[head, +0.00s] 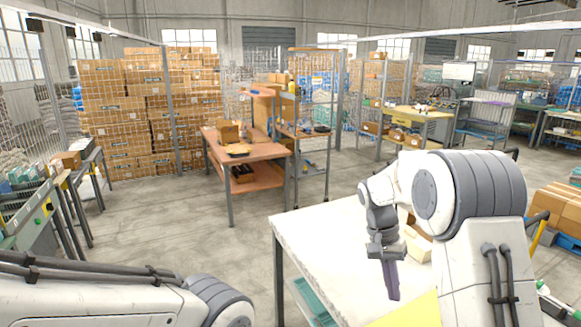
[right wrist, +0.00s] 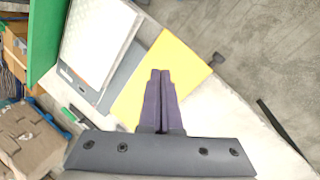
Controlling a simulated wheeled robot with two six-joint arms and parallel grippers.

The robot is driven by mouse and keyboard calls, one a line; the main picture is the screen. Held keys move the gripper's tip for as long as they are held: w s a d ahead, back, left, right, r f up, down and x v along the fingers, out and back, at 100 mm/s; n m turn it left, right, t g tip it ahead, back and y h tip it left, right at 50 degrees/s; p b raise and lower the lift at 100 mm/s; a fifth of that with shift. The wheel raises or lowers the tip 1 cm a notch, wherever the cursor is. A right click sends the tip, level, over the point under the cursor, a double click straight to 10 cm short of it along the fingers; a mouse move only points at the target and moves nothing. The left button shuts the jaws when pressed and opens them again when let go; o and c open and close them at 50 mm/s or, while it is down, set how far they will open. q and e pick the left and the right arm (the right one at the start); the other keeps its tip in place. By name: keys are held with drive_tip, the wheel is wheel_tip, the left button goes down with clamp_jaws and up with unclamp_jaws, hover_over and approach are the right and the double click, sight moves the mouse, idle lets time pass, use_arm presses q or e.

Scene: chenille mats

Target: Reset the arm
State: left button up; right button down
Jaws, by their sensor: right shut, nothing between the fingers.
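My right gripper (head: 392,293) hangs over the white table (head: 312,228) at the lower right of the head view, fingers pointing down. In the right wrist view its two dark fingers (right wrist: 161,76) lie together, shut with nothing between them. A yellow sheet (head: 407,312) lies at the table's near edge, partly cut off. It also shows in the right wrist view (right wrist: 186,60), beyond and around the fingertips. My left arm enters at the lower left of the head view, but its gripper is out of the picture.
A cardboard box (head: 417,243) sits on the white table, partly behind my right arm. A wooden workbench (head: 243,150) stands farther back. A conveyor (head: 28,215) is at left. Grey floor (head: 180,235) is open between them. A green panel (right wrist: 46,38) shows in the right wrist view.

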drive_tip(key=s+a+r+n+t, duration=0.1)
drive_tip(key=s+a+r+n, duration=0.15)
drive_tip(key=a, duration=0.25)
drive_tip(key=s+a+r+n+t, duration=0.1)
drive_tip(key=s+a+n, duration=0.25)
drive_tip(key=a, duration=0.25)
drive_tip(key=s+a+n+y, duration=0.1)
drive_tip(key=s+a+n, duration=0.3)
drive_tip(key=s, duration=0.6)
drive_tip(key=s+a+n+t+y, duration=0.1)
drive_tip(key=s+a+n, duration=0.3)
drive_tip(key=s, duration=0.6)
drive_tip(key=shift+s+a+f+n+y, duration=0.3)
drive_tip(key=shift+s+y, duration=0.1)
drive_tip(key=shift+y, duration=0.4)
drive_tip(key=shift+d, duration=0.15)
